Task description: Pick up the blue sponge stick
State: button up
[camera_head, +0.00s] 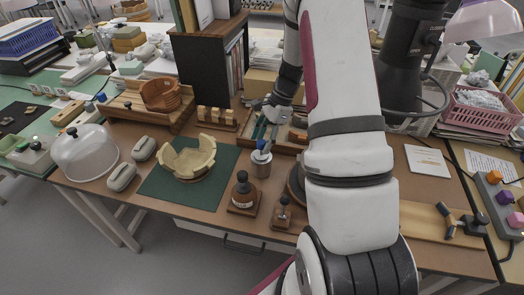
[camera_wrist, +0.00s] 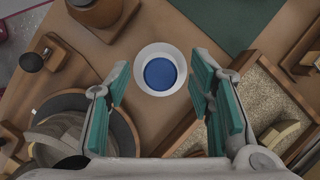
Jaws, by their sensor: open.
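The blue sponge stick (camera_head: 262,145) stands in a light grey cup (camera_head: 261,165) near the middle of the table. In the wrist view its round blue top (camera_wrist: 160,73) shows inside the white rim of the cup (camera_wrist: 140,58), seen from above. My gripper (camera_head: 265,130) is just above and behind the stick in the head view. In the wrist view its teal fingers (camera_wrist: 158,88) are open and empty. The blue top lies between the fingertips in the picture, apart from both; the height gap is hard to tell.
A sand tray (camera_wrist: 262,110) with sherds lies right of the fingers in the wrist view, and a dark round stand (camera_wrist: 118,125) lies left. A brown bottle (camera_head: 243,190) and a small stamp-like tool (camera_head: 282,211) stand near the cup. A partial bowl (camera_head: 188,160) sits on a green mat (camera_head: 152,196).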

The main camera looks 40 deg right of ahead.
jog(key=shift+x, duration=0.75)
jog(key=c, duration=1)
jog(key=shift+r, duration=0.1)
